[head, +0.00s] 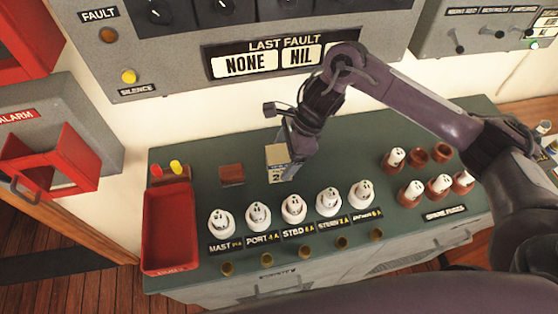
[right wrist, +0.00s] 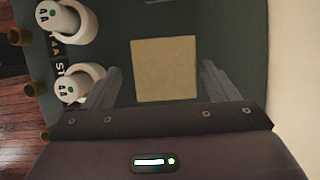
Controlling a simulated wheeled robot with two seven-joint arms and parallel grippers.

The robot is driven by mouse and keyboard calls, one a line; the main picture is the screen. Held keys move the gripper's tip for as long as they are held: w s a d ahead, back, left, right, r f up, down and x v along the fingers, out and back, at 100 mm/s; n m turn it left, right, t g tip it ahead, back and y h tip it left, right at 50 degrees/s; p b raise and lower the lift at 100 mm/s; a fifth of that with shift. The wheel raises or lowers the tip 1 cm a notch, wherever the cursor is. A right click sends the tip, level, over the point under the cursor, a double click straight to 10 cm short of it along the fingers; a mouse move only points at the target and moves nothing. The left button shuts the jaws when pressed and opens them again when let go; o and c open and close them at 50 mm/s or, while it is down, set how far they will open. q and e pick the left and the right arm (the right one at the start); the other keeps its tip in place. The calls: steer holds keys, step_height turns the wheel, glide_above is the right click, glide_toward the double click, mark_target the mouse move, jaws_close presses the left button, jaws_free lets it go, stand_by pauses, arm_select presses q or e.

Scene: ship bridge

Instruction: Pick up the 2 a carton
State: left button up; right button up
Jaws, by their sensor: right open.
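The 2 A carton (head: 276,154) is a small beige box with a dark printed label, standing on the green counter top behind the row of white fuses. My right gripper (head: 291,165) is over it and hides its right part. In the right wrist view the plain beige top of the carton (right wrist: 164,70) lies between the two spread fingers of my right gripper (right wrist: 158,76). There is a gap on both sides, so the gripper is open and not holding it. My left gripper is not in view.
White fuses (head: 293,208) stand in a row in front of the carton. A brown block (head: 231,175) sits to its left, beside a red tray (head: 168,228). Spare fuses (head: 411,190) stand at the right. A grey panel (head: 180,45) hangs on the wall behind.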

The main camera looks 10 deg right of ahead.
steer(key=x, duration=0.1)
steer(key=p+x, duration=0.1)
steer(key=x, duration=0.1)
steer(key=shift+w+a+f+p, duration=0.2)
steer(key=shift+w+a+p, duration=0.1)
steer(key=shift+p, duration=0.1)
steer(key=shift+a+f, duration=0.1)
steer(key=shift+f, duration=0.2)
steer(key=shift+c, duration=0.4)
steer(key=c, duration=1.2)
